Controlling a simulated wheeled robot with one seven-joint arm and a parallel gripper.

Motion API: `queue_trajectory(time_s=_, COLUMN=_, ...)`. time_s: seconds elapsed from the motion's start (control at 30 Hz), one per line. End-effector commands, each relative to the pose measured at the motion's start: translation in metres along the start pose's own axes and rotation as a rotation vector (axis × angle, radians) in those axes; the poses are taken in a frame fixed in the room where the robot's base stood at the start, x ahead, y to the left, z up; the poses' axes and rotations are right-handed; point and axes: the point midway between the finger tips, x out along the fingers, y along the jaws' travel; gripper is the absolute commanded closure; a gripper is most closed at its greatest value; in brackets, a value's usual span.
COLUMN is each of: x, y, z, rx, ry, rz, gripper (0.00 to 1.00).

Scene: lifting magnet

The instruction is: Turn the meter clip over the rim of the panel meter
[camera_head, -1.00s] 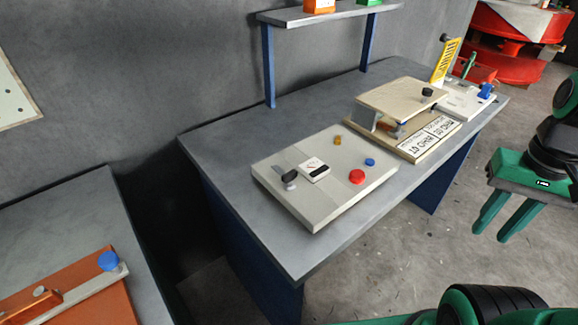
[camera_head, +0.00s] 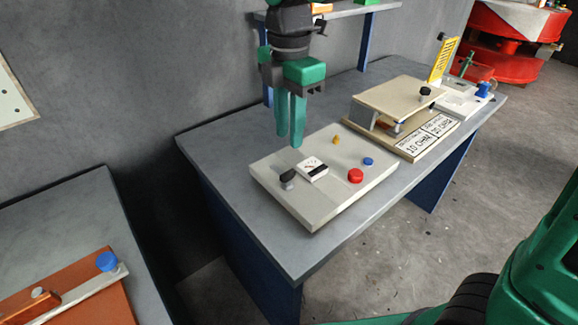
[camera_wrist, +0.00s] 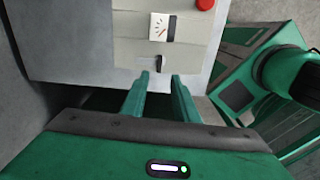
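The panel meter (camera_head: 313,169) is a small white square with a dial and a black strip, set in a pale board (camera_head: 325,200) on the grey table. It also shows in the wrist view (camera_wrist: 159,26). The meter clip (camera_head: 287,178) seems to be the black-headed piece on a grey stub, just left of the meter and apart from its rim. It looks dark in the wrist view (camera_wrist: 151,63). My gripper (camera_head: 291,141) points down above the board's back left part, behind the clip and meter. Its green fingers (camera_wrist: 160,76) are apart with nothing between them.
A red button (camera_head: 355,176), a blue button (camera_head: 368,161) and an orange knob (camera_head: 336,140) are on the same board. A raised beige plate (camera_head: 400,98) stands behind to the right. A shelf (camera_head: 335,12) is at the back. The table's left end is clear.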

Motion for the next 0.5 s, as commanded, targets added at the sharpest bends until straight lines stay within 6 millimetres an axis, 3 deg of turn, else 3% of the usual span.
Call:
queue_trajectory(time_s=0.17, x=0.009, y=0.004, z=-0.007, rx=-0.047, ry=0.001, rz=-0.002, gripper=0.73)
queue_trajectory(time_s=0.5, x=0.065, y=0.002, z=-0.005, rx=-0.041, ry=0.001, rz=-0.004, gripper=0.73)
